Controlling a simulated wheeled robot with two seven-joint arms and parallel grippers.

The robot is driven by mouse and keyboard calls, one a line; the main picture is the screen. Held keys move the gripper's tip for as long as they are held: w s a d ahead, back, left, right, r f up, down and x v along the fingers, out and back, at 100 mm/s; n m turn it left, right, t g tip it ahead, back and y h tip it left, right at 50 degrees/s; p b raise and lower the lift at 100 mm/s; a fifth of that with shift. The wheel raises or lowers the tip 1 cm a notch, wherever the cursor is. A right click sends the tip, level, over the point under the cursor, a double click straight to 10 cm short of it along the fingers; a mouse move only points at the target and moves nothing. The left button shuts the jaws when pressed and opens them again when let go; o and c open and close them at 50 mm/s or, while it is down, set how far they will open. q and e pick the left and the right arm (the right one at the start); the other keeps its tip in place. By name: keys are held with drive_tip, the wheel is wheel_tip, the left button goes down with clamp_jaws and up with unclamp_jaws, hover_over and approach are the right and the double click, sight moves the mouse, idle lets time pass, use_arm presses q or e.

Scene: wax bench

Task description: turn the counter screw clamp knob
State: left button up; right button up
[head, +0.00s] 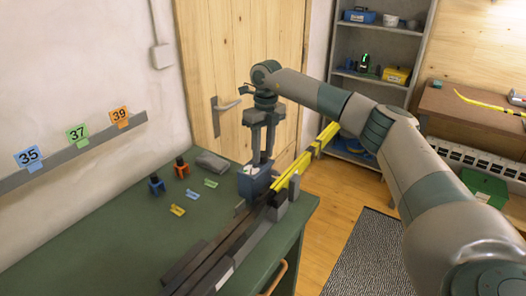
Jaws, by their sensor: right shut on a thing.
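A dark blue screw clamp (252,188) sits on the green counter (110,250), at the end of a long dark rail. My right gripper (261,162) points down from above, with its fingers at the top of the clamp. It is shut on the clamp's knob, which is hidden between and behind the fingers. How far the knob is turned cannot be seen. My left gripper is not in the view.
A yellow ski (292,174) lies along the rail (215,250) and sticks out past the counter's right edge. Small clips, a blue clamp (156,184), an orange clamp (181,168) and a grey block (212,162) lie left of the screw clamp. A wooden door stands behind.

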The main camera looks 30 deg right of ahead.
drive_tip(key=o, duration=1)
drive_tip(key=shift+o, duration=0.2)
drive_tip(key=shift+r, duration=0.2)
wheel_tip(320, 180, up, 12)
drive_tip(key=b, duration=0.4)
wheel_tip(320, 180, up, 5)
hover_over(264, 153)
drive_tip(key=shift+d+r, duration=0.1)
drive_tip(key=shift+d, duration=0.15)
